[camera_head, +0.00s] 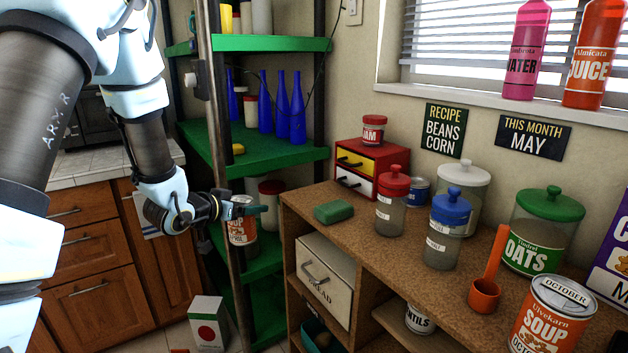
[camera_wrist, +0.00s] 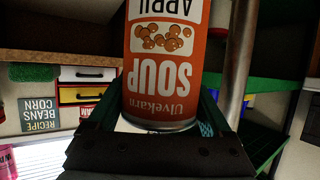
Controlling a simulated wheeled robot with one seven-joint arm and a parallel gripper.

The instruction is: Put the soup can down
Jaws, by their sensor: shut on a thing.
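My gripper (camera_head: 243,208) is shut on an orange and white soup can (camera_head: 240,232). The can hangs upright in front of the green shelving, close to its front post. In the wrist view the can (camera_wrist: 161,70) sits between the fingers, and the picture is upside down; its label reads SOUP and the start of APRIL. Whether the can touches a shelf cannot be told. A second soup can (camera_head: 551,316), marked OCTOBER, stands on the brown wooden counter at the lower right.
Green shelves (camera_head: 255,145) hold blue bottles and jars behind dark posts (camera_head: 224,110). The wooden counter (camera_head: 345,240) carries a green block (camera_head: 333,212), several jars (camera_head: 393,200) and an orange scoop (camera_head: 485,293). A white box (camera_head: 208,320) stands on the floor below.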

